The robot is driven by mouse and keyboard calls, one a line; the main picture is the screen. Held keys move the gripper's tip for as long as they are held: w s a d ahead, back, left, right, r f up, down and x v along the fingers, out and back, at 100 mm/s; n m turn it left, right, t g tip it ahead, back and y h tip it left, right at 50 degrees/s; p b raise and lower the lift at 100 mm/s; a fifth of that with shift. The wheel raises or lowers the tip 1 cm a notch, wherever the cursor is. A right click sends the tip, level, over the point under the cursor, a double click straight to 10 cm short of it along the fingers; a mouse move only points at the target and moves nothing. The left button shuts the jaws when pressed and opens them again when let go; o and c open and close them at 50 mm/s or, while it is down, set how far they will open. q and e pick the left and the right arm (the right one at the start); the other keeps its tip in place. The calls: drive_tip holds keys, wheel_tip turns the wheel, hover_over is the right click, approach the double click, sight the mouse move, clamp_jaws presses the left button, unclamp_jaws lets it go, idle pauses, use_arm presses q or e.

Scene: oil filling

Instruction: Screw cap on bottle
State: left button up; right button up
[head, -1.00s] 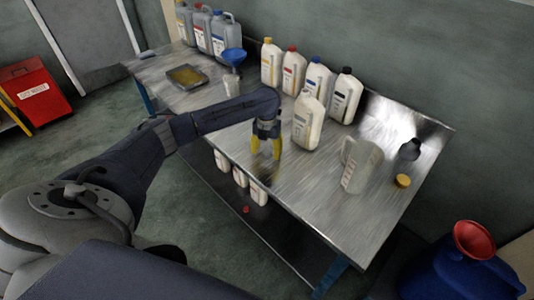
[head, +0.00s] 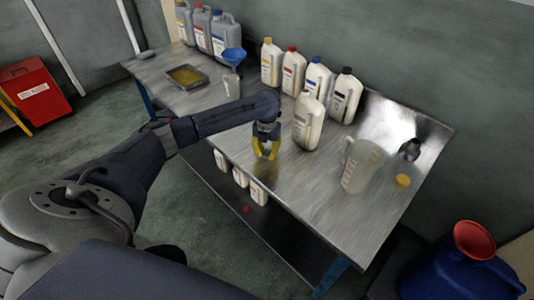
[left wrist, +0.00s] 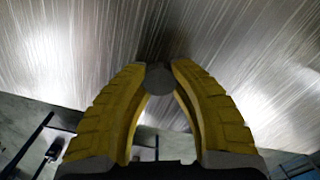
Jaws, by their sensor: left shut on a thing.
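My left gripper (head: 266,157) is over the metal table, left of the front bottle. In the left wrist view its yellow fingertips (left wrist: 158,74) are shut on a small round grey cap (left wrist: 159,80). The cap is too small to make out in the head view. The front white bottle (head: 307,125) stands upright on the table with a label on its side. No coloured cap shows on its neck. The gripper and bottle are apart. My right gripper is not in view.
White bottles with yellow (head: 270,63), red (head: 293,72), blue (head: 318,82) and black (head: 345,97) caps stand behind. A clear jug (head: 360,167), yellow cap (head: 403,181) and small dark object (head: 410,150) are right. A blue funnel (head: 233,57) and tray (head: 187,76) are left.

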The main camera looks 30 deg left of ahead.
sight(267, 153)
use_arm(q)
drive_tip(key=shift+r, duration=0.15)
wheel_tip(267, 153, up, 20)
idle(0.9)
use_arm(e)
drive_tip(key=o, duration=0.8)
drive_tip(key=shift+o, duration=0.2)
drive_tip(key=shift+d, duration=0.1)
